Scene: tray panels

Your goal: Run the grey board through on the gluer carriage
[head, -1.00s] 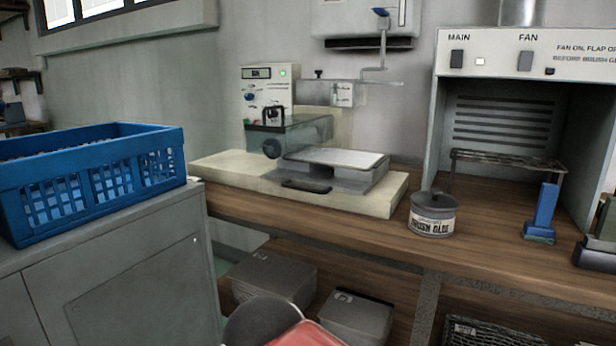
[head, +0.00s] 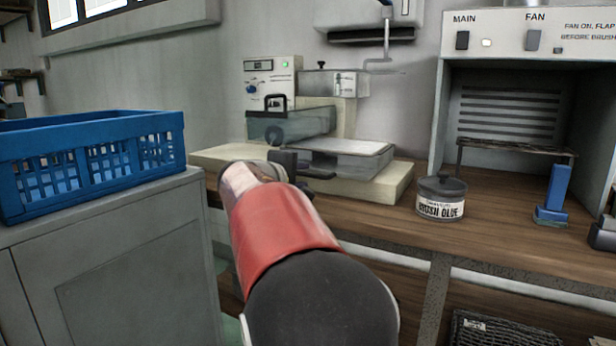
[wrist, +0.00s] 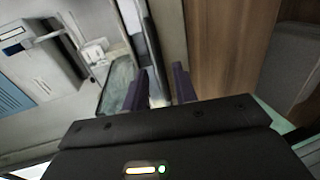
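The gluer (head: 268,82) stands on a pale base slab (head: 395,188) on the bench, with a green light lit. Its carriage (head: 372,165) sits in front of a clear guard (head: 300,125). A pale grey flat panel (head: 350,147) lies on the carriage; I cannot tell board from carriage top. My gripper (head: 303,166) is at the carriage's front left, where the dark handle was visible earlier.
A brush glue pot (head: 440,197) stands on the bench right of the base slab. Further right are a blue upright tool (head: 554,195) and a fume hood (head: 525,35) with a wire rack (head: 515,147). A blue crate (head: 90,160) sits on a grey cabinet (head: 110,250) at left.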

